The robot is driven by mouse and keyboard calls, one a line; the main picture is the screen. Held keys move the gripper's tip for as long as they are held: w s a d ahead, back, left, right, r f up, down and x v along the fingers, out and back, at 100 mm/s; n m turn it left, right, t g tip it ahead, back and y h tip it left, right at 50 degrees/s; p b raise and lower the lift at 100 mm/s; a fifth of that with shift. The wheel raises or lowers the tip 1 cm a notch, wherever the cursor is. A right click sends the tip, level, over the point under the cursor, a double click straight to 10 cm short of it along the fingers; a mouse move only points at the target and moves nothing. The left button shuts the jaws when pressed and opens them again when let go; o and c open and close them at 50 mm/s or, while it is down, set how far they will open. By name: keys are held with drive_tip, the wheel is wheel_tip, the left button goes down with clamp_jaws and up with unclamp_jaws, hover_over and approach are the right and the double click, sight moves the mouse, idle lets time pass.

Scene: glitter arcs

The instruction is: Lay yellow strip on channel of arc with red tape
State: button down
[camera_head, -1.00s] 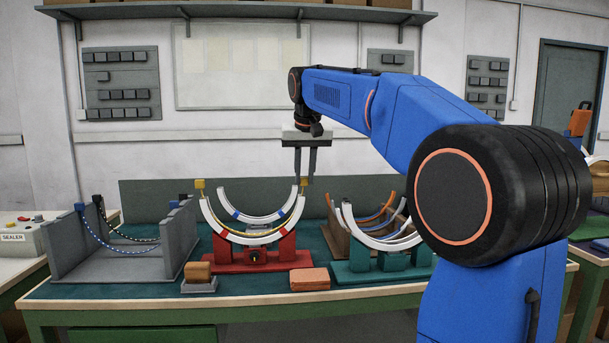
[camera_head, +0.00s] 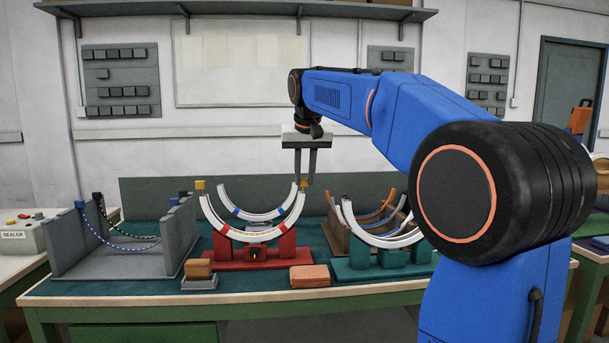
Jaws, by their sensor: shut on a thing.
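My gripper (camera_head: 305,180) points down over the right end of the arcs on the red stand (camera_head: 228,262). It is shut on a yellow end piece (camera_head: 303,184) of the yellow strip. The strip's other yellow end block (camera_head: 200,186) is at the left tip of the front arc. The front white arc (camera_head: 255,237) carries red tape bands; the rear white arc (camera_head: 258,217) carries blue ones. The strip's length between its ends cannot be made out now, so I cannot tell whether it lies in the channel.
A grey holder (camera_head: 115,262) with dark-ended strips stands at left. A teal stand (camera_head: 385,270) with white arcs and a brown one (camera_head: 345,240) are at right. An orange-brown block (camera_head: 310,277) and a brown block on a grey base (camera_head: 199,284) sit in front.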

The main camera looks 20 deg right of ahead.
idle(0.3)
drive_tip(key=c, duration=1.5)
unclamp_jaws()
drive_tip(key=shift+r, duration=5.7)
drive_tip(key=shift+s, duration=0.1)
drive_tip(key=s+a+f+n, duration=0.1)
drive_tip(key=s+a+f, duration=0.1)
drive_tip(key=s+f, duration=1)
drive_tip(key=s+a+f+n+y, duration=0.1)
drive_tip(key=s+a+f, duration=0.1)
drive_tip(key=s+f, duration=1.1)
drive_tip(key=s+a+f+n, duration=0.1)
drive_tip(key=s+a+f, duration=0.1)
drive_tip(key=s+f, duration=1)
drive_tip(key=shift+s+a+f+n+t, duration=0.1)
drive_tip(key=shift+f, duration=0.75)
drive_tip(key=shift+s+a+f+n+t, duration=0.1)
drive_tip(key=shift+s+a+f, duration=0.05)
drive_tip(key=shift+f, duration=0.65)
drive_tip(key=shift+s+a+f+n+t, duration=0.1)
drive_tip(key=shift+f, duration=0.75)
